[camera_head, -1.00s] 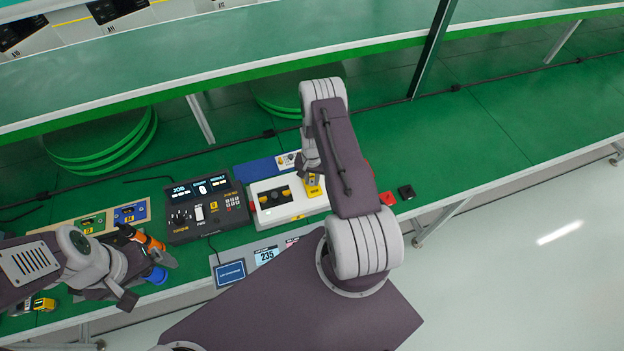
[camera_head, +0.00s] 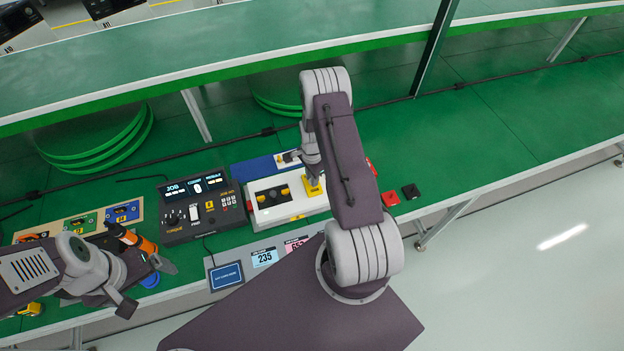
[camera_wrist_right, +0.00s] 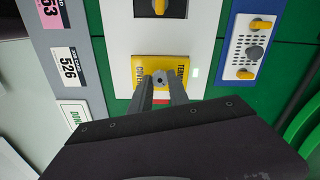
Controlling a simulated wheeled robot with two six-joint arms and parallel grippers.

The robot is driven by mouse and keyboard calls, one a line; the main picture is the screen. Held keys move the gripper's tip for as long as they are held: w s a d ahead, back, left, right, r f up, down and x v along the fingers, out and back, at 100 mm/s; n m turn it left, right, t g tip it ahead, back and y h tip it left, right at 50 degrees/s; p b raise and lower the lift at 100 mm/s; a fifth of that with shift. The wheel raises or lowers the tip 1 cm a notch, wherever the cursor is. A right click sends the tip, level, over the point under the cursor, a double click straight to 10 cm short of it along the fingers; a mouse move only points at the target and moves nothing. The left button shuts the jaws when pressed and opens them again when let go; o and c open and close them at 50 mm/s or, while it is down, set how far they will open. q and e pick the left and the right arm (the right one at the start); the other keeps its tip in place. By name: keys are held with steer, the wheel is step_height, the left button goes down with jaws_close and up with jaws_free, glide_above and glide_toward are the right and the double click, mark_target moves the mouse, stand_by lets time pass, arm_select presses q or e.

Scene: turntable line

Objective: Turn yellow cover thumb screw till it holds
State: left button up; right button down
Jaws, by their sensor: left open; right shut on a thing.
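The yellow cover (camera_head: 313,191) lies on the right part of the white unit (camera_head: 268,216) in the head view. In the right wrist view, the cover (camera_wrist_right: 145,66) has dark lettering, and the small grey thumb screw (camera_wrist_right: 161,76) shows near its lower middle. My right gripper (camera_wrist_right: 162,84) has its two fingers closed on the thumb screw from either side. In the head view my right gripper (camera_head: 313,176) stands over the cover, and its arm hides part of the unit. My left gripper (camera_head: 147,281) is open, at lower left, away from the unit.
An orange and black tool (camera_head: 138,241) and a blue ring (camera_head: 150,281) are close to my left gripper. A dark control box (camera_head: 203,208) stands left of the unit. Green table beyond is clear.

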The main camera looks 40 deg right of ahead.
steer(key=shift+m+b, duration=0.35)
steer(key=shift+m, duration=0.65)
steer(key=c, duration=1.2)
jaws_free()
steer(key=shift+c, duration=0.2)
steer(key=shift+r, duration=0.1)
step_height(320, 180, up, 9)
steer(key=b, duration=0.1)
steer(key=shift+b, duration=0.35)
